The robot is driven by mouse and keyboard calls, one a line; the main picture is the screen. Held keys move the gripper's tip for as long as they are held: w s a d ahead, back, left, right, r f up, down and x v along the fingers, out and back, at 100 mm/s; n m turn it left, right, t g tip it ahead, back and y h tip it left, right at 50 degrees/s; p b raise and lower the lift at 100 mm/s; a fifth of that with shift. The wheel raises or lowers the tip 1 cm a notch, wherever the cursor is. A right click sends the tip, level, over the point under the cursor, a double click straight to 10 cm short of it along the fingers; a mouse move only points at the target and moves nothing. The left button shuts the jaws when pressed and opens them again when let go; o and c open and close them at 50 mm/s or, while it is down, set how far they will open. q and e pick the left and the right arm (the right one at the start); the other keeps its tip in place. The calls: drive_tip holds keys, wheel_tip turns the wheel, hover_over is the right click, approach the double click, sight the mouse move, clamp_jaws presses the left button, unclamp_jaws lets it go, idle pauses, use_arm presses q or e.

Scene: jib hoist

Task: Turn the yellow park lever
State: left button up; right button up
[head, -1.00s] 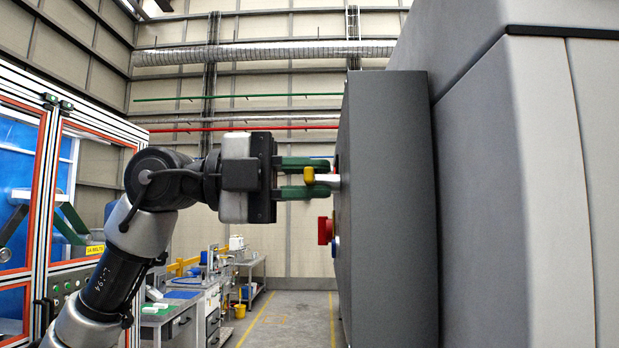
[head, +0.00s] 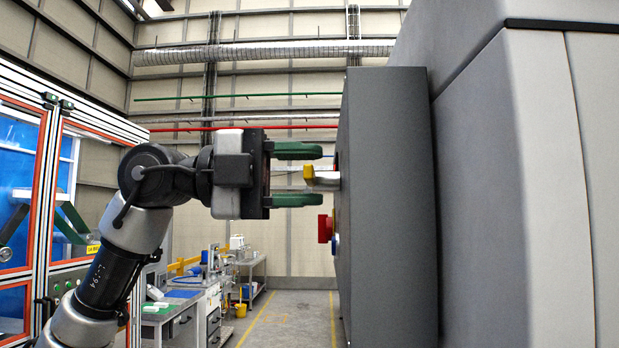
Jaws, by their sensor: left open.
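The yellow park lever (head: 309,175) sticks out to the left from the dark grey panel box (head: 388,200). It has a yellow end and a light metal arm. My left gripper (head: 322,175) is open, with its green fingers one above and one below the lever's yellow end. A gap shows between the lever and each finger; I see no contact. My right gripper is not in view.
A red knob (head: 325,229) and a blue button sit below the lever on the same panel. A large grey housing (head: 530,180) fills the right. A framed cabinet (head: 55,200) stands at left, workbenches (head: 185,305) behind. The floor between is clear.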

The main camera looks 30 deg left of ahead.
use_arm(q)
drive_tip(key=b+v, duration=0.2)
drive_tip(key=v, duration=0.8)
drive_tip(key=shift+b, duration=0.3)
